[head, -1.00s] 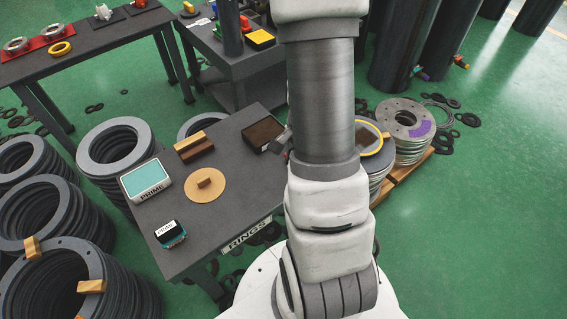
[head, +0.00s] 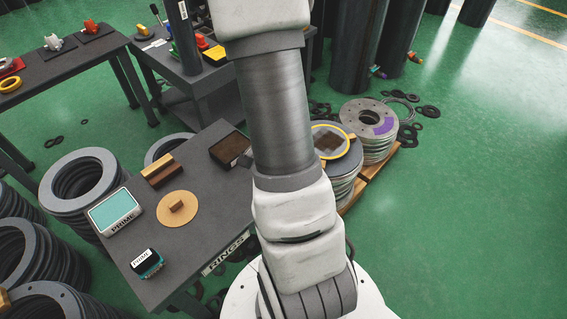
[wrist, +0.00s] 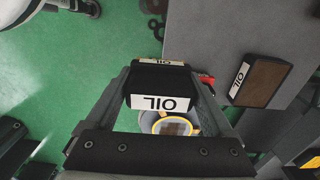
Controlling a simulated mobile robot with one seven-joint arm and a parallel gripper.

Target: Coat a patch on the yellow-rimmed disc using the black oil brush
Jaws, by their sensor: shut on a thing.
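The yellow-rimmed disc (head: 346,130) tops a stack of discs right of the table in the head view. In the wrist view the disc (wrist: 160,122) is partly visible beyond the brush, between the fingers. My gripper (wrist: 160,82) is shut on the black oil brush (wrist: 160,77), whose white label reads OIL. I cannot tell whether the brush touches anything. A black tray with a brown pad (head: 230,148) sits on the table; its OIL label shows in the wrist view (wrist: 240,80).
The dark table (head: 205,225) also holds a PRIME tray (head: 115,211), a PRIME brush (head: 146,263), a round tan board (head: 178,222) and a wooden-handled block (head: 163,171). A purple-patched flange stack (head: 369,117) stands right of the disc. The green floor at right is open.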

